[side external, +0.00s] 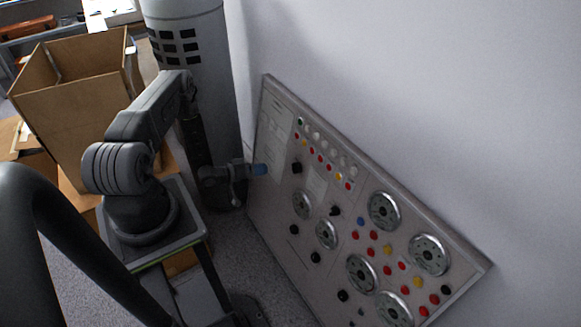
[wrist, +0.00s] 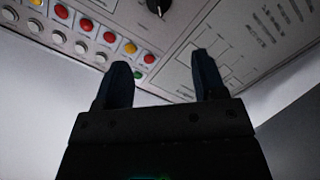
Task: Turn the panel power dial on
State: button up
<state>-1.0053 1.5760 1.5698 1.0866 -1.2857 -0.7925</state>
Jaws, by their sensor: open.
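A grey control panel (side external: 280,230) leans against the wall in the side external view and fills the top of the wrist view (wrist: 185,45). Several black knobs sit on it; labels are too small to tell which is the power dial. The black knob nearest my gripper (side external: 297,167) is at the panel's upper left. A black knob with a pale pointer line (wrist: 158,7) shows at the top edge of the wrist view, partly cut off. My gripper (side external: 260,169) is in front of the panel, left of that nearest knob. In the wrist view its dark fingers (wrist: 164,68) are apart with nothing between them.
Rows of red, yellow and white buttons (side external: 325,155) run along the panel's top. Several round metal dials (side external: 384,211) are at its right. A grey cylinder (side external: 205,75) stands behind my arm. An open cardboard box (side external: 75,115) is at the left.

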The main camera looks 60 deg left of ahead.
aim_at(292, 166)
jog(key=x, duration=1.3)
jog(key=shift+w+d+f, duration=0.15)
jog(key=shift+w+f, duration=0.1)
jog(key=shift+c, duration=0.5)
jog(key=c, duration=0.7)
